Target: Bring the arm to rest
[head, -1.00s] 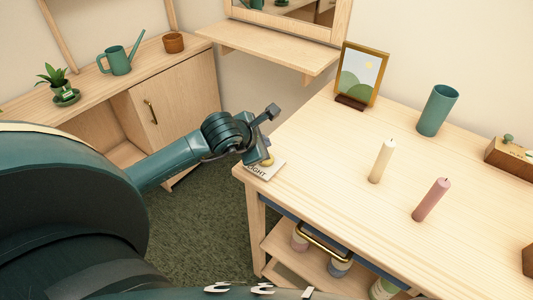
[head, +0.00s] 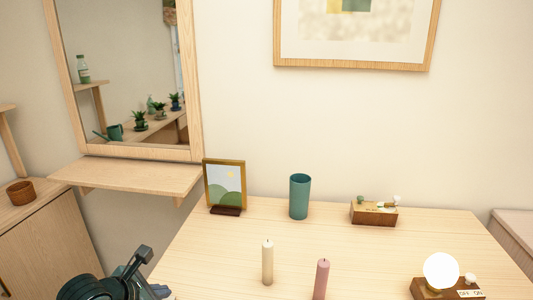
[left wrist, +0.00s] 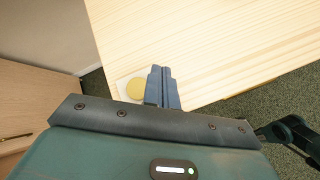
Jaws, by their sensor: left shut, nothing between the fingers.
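My left gripper (head: 157,289) is at the bottom left of the head view, by the table's near left corner, partly cut off by the frame. In the left wrist view its two fingers (left wrist: 161,72) are together with nothing between them. Beside the fingers, a yellow round button (left wrist: 135,88) on a pale plate sits at the table's corner. The fingers appear beside the button, not covering it; I cannot tell their height above the table. My right gripper is not in view.
On the table (head: 220,255) stand a cream candle (head: 267,263), a pink candle (head: 321,280), a teal cup (head: 299,197), a framed picture (head: 225,185), a wooden box (head: 374,213) and a glowing globe lamp (head: 440,270). A wall shelf (head: 130,178) juts out at left.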

